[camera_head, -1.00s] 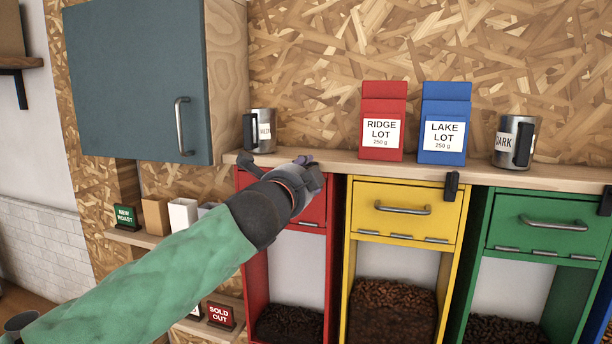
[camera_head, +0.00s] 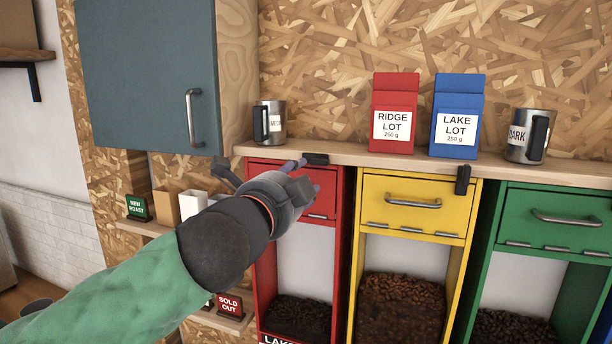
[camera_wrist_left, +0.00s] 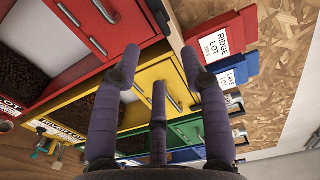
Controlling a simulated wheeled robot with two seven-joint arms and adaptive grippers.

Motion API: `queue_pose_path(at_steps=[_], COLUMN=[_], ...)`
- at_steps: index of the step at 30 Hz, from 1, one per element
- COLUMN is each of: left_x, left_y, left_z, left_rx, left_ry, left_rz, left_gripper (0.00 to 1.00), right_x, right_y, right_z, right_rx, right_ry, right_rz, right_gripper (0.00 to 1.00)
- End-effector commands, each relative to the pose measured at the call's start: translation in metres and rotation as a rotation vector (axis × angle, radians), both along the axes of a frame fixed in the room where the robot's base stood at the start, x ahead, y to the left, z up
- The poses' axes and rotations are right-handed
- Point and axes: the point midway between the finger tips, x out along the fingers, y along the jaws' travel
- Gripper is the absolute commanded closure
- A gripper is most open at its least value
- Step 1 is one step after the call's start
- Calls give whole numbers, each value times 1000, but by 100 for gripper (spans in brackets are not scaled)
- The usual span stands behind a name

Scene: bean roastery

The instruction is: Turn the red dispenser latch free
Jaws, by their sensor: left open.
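The red dispenser (camera_head: 338,205) stands at the left end of the row, below the wooden shelf. Its dark latch (camera_head: 316,159) lies lengthwise along the shelf's front edge, clear above most of the red drawer front; it also shows in the left wrist view (camera_wrist_left: 158,14). My left gripper (camera_head: 305,174) is in front of the red drawer, just below and left of the latch. Its purple fingers are spread and hold nothing in the left wrist view (camera_wrist_left: 160,72). Whether a finger touches the latch I cannot tell. My gripper hides the drawer's left and middle. My right gripper is not in view.
A yellow dispenser (camera_head: 415,190) with an upright latch (camera_head: 462,180) and a green dispenser (camera_head: 550,208) stand to the right. Mugs and two bags, red (camera_head: 394,100) and blue (camera_head: 456,100), stand on the shelf. A blue-grey cabinet (camera_head: 145,75) hangs upper left.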

Motion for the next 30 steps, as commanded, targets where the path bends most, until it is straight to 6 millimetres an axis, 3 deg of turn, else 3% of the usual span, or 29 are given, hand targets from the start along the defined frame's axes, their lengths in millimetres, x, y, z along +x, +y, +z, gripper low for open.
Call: queue_pose_path(at_steps=[7,17,20,23,26,30], left_x=[-17,-17,-11,4,26,53], left_y=[6,6,2,-8,-20,-30], left_z=[0,-1,-12,-44,-98,-186], left_rx=[0,1,0,-11,-38,-104], left_ry=[0,2,25,93,205,391], left_rz=[1,0,-3,-14,-25,-28], left_gripper=[56,56,56,56,56,56], right_x=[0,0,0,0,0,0], right_y=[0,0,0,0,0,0], right_z=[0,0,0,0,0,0], right_rx=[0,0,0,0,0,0], right_ry=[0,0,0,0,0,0], right_rz=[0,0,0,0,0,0], right_gripper=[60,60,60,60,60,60])
